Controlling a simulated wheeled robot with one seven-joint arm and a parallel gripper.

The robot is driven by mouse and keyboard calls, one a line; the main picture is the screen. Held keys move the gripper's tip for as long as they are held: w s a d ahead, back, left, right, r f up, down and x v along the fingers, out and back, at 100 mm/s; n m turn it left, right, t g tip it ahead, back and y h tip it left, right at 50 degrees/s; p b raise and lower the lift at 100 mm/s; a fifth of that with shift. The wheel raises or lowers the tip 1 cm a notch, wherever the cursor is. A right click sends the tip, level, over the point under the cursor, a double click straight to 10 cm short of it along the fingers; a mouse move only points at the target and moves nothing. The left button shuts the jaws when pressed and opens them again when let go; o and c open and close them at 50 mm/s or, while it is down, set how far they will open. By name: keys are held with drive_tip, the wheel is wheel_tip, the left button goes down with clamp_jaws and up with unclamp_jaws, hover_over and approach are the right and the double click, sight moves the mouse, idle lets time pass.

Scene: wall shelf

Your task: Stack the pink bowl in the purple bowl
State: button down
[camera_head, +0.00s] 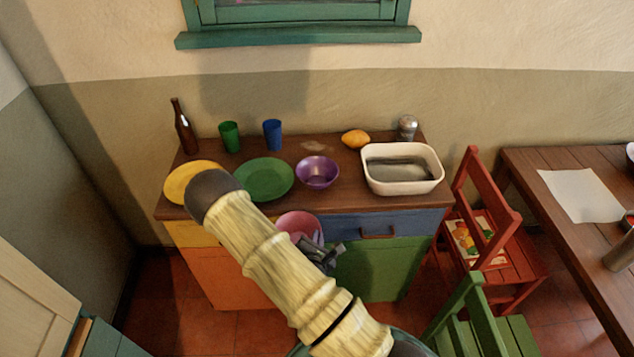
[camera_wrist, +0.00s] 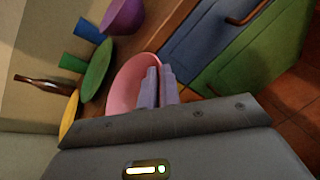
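The purple bowl (camera_head: 317,172) stands upright and empty on the wooden cabinet top, between the green plate and the white basin. It also shows at the top of the wrist view (camera_wrist: 124,14). The pink bowl (camera_head: 299,224) is held in front of the cabinet, lower in the picture than the purple bowl and apart from it. In the wrist view the pink bowl (camera_wrist: 128,82) is at the fingers of my gripper (camera_wrist: 160,86), which are close together on its rim. My arm hides part of the pink bowl in the head view.
A green plate (camera_head: 264,179), yellow plate (camera_head: 187,181), brown bottle (camera_head: 183,128), green cup (camera_head: 229,136), blue cup (camera_head: 272,134), lemon (camera_head: 356,139), shaker (camera_head: 407,127) and white basin (camera_head: 402,188) share the cabinet top. A red chair (camera_head: 487,220) stands to the right.

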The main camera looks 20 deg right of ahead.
drive_tip(key=d+r+m+g+h, duration=0.3)
drive_tip(key=d+r+m+g, duration=0.1)
drive_tip(key=r, duration=0.5)
drive_tip(key=w+d+r+m+g+h, duration=0.1)
drive_tip(key=d+r+m+g+h, duration=0.2)
drive_tip(key=r+m, duration=0.3)
wheel_tip(320, 180, up, 4)
drive_tip(key=shift+w+d+f+g+h, duration=0.15)
drive_tip(key=shift+d+f+g+h, duration=0.25)
drive_tip(key=shift+g, duration=0.5)
